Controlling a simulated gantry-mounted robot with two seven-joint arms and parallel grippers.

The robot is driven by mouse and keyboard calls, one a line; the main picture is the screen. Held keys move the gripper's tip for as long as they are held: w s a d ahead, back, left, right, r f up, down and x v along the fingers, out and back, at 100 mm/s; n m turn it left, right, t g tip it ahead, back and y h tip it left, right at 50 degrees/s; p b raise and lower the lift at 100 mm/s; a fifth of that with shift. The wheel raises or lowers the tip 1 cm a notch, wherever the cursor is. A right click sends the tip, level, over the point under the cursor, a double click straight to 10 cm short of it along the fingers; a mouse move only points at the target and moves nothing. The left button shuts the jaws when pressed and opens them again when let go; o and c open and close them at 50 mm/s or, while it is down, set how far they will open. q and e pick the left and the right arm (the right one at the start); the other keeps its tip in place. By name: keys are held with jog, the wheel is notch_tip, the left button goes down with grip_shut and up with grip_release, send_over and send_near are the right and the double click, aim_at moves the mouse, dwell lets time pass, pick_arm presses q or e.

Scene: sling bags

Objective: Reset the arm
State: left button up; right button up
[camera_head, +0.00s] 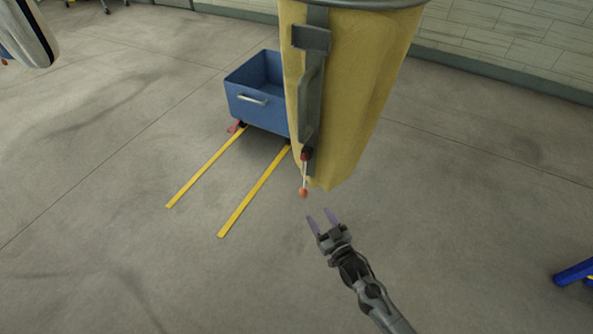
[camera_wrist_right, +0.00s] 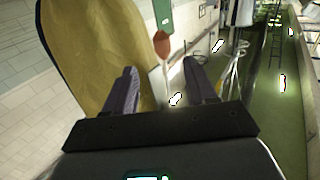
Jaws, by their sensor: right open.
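My right gripper (camera_head: 320,219) is open and empty, below and slightly right of the hanging yellow bag (camera_head: 365,90) in the head view. In the right wrist view its two fingers (camera_wrist_right: 162,90) stand apart. The yellow bag (camera_wrist_right: 95,45) shows there at the upper left, beyond the fingers. A gap separates the fingertips from the tip in the head view. My left gripper is not visible.
A blue open bin (camera_head: 262,105) with a silver handle stands on the floor behind the bag. Two yellow floor strips (camera_head: 208,166) run toward the front. Another hanging bag (camera_head: 28,35) is partly visible at the upper left. A blue object (camera_head: 575,272) sits at the right edge.

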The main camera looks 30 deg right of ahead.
jog(key=s+a+r+n+g+y+p, duration=0.2)
jog(key=s+a+r+g+p, duration=0.6)
jog(key=s+r, duration=0.5)
jog(key=s+r+g+p, duration=0.15)
jog(key=s+g, duration=0.45)
jog(key=s, duration=0.7)
notch_tip(320, 180, up, 38)
jog(key=p, duration=3.8)
jog(key=shift+w+a+n+h, duration=0.15)
jog(key=shift+a+n+h, duration=0.15)
jog(key=shift+h, duration=0.1)
